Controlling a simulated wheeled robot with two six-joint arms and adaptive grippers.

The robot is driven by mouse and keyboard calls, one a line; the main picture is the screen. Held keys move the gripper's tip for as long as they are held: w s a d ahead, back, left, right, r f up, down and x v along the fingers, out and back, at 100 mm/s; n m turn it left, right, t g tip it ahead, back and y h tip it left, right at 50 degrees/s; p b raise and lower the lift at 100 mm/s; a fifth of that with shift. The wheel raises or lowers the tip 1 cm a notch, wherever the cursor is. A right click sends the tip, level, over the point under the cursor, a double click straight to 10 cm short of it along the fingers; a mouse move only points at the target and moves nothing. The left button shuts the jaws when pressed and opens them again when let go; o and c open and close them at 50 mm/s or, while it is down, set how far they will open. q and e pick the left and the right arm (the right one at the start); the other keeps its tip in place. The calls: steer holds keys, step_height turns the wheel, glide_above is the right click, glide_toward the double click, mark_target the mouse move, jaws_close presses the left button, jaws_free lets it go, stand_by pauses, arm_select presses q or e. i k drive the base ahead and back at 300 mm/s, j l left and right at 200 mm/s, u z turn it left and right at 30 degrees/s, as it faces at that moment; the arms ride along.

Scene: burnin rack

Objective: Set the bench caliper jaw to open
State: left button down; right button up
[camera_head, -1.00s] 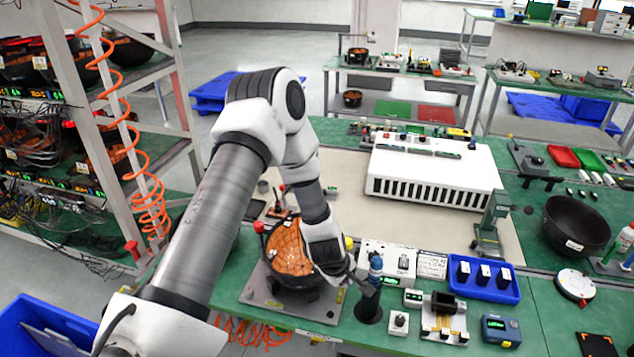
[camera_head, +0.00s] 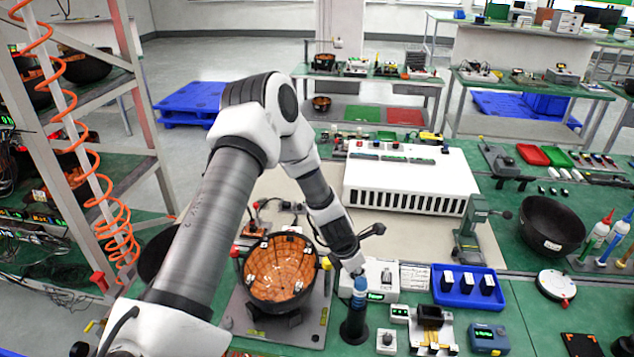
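I cannot tell for certain which item is the bench caliper. A dark bar with small blocks on it (camera_head: 513,181) lies on the green bench at the right and may be it; its jaw is too small to read. My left gripper (camera_head: 358,268) is at the end of the arm from the left, beside or above a black, blue-topped cylinder (camera_head: 355,322), well left of that bar. Its fingers are too hidden to tell whether they are open or shut. My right gripper is not in view.
An orange-lined bowl (camera_head: 280,272) sits on a plate left of the gripper. A long white slotted unit (camera_head: 410,180) and a green-grey upright press (camera_head: 469,235) stand behind. A blue tray (camera_head: 468,299) and black bowl (camera_head: 552,225) are at the right.

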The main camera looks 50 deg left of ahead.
mark_target(299, 208)
steer(key=j+z, duration=0.4)
steer(key=j, duration=0.75)
steer(key=i+j+u, duration=0.1)
steer(key=j+u, duration=0.2)
steer(key=i+j+u, duration=0.15)
steer(key=j+u, duration=0.2)
steer(key=j, duration=0.15)
